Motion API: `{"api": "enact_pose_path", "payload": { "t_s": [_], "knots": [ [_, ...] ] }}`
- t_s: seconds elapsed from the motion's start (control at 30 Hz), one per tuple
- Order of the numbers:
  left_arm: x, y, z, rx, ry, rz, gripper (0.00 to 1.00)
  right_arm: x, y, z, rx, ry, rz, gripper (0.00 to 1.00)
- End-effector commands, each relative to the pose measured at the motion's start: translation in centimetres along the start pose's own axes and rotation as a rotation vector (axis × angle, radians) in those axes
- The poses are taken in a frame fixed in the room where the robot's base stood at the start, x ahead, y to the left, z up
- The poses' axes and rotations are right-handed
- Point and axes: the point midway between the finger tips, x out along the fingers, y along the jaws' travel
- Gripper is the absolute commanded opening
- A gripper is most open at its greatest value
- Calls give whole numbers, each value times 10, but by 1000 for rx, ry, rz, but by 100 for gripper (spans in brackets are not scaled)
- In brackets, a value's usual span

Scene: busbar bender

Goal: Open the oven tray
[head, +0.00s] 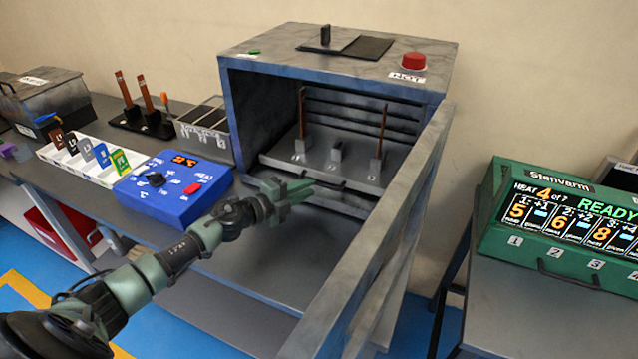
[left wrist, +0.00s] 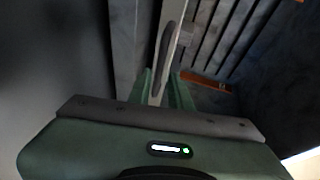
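The oven (head: 236,110) stands at the back with its front open and its door (head: 385,215) swung out to the right. The grey oven tray (head: 360,174) sits inside the oven, with a dark handle (head: 335,185) on its front edge. Upright copper bars (head: 380,135) stand on it. My left gripper (head: 303,188) is at the oven mouth, close to the handle's left end, its green fingers apart. In the left wrist view the tray's pale front edge and the dark handle (left wrist: 168,48) show ahead, between the fingers (left wrist: 163,88). Contact cannot be told. My right gripper is out of view.
A blue control box (head: 165,205), a rack of coloured cards (head: 75,165) and a stand with copper bars (head: 140,118) lie left of the oven. A green display box (head: 530,255) stands on a right table. The bench (head: 260,250) before the oven is clear.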

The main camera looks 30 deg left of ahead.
Motion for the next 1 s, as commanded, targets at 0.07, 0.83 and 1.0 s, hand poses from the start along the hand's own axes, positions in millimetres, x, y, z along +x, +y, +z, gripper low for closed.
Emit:
{"api": "enact_pose_path", "payload": {
  "t_s": [0.07, 0.83, 1.0],
  "knots": [
    [15, -2, 0, -3, 0, -4, 20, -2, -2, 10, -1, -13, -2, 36],
    [45, 0, -1, -2, 0, 0, 0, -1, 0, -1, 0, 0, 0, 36],
    [45, 1, -1, -2, 0, 0, 0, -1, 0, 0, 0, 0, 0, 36]
  ]
}}
